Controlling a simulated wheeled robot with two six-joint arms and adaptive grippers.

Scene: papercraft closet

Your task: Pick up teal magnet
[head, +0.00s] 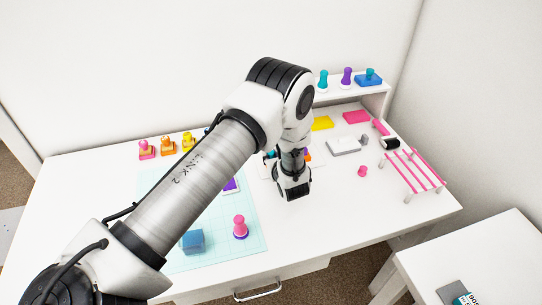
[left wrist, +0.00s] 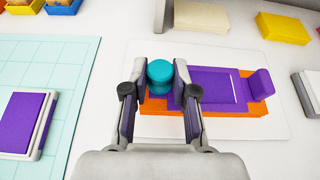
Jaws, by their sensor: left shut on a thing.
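The teal magnet (left wrist: 159,72) is a round-topped teal knob, seen in the left wrist view between the two fingers. My left gripper (left wrist: 157,88) is shut on it, one finger on each side. The magnet is over or at the left part of an orange and purple paper piece (left wrist: 215,88) on a white sheet. I cannot tell whether it touches that piece. In the head view my left gripper (head: 291,172) points down at the middle of the table, and my arm hides much of the area. My right gripper is not in view.
A purple ink pad (left wrist: 20,122) lies left on the teal mat (left wrist: 75,75). A pink stamp (head: 240,227) and a blue block (head: 192,241) stand on the mat. A pink rack (head: 415,172) is at the right. A raised shelf (head: 345,95) holds several knobbed stamps.

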